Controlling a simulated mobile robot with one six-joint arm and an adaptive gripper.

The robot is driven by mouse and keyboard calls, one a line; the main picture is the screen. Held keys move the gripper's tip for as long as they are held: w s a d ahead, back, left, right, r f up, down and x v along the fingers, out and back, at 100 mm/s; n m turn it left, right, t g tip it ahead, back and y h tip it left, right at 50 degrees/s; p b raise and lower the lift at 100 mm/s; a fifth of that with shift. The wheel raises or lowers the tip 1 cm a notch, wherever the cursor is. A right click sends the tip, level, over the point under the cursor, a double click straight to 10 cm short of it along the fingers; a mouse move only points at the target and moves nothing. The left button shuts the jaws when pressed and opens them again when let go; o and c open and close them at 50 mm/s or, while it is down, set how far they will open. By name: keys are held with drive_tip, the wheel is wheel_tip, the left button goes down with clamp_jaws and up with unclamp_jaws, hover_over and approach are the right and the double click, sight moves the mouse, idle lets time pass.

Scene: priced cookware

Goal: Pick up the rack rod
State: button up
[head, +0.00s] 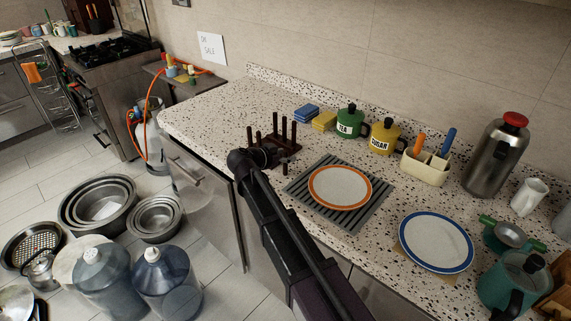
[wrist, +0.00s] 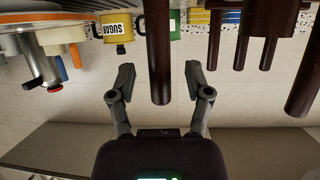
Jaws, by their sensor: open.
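The dark brown rack (head: 262,162) stands on the speckled counter, with several upright rods. My gripper (head: 283,158) is at its near side, partly covering the rack's lower part. The wrist view looks upside down. There my gripper (wrist: 159,78) is open, one finger on each side of a dark rack rod (wrist: 158,50). A gap shows between the rod and each finger, and the rod's free end lies between them in the picture. I cannot tell how deep the rod sits between the fingers. Other rods (wrist: 268,40) show to the right.
A grey drying mat (head: 299,189) with an orange-rimmed plate (head: 340,187) lies right of the rack. Green tea (head: 350,121) and yellow sugar (head: 385,137) canisters and sponges (head: 324,121) stand behind. The counter left of the rack is clear. Pots and water bottles (head: 166,280) stand on the floor.

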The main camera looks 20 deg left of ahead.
clamp_jaws()
idle(0.3)
drive_tip(key=shift+r, duration=0.15)
wheel_tip(320, 180, up, 4)
drive_tip(key=p, duration=0.4)
drive_tip(key=s+a, duration=0.3)
drive_tip(key=s, duration=0.4)
drive_tip(key=s+a+p, duration=0.1)
drive_tip(key=s+a, duration=0.2)
drive_tip(key=s, duration=0.5)
drive_tip(key=shift+r, duration=0.35)
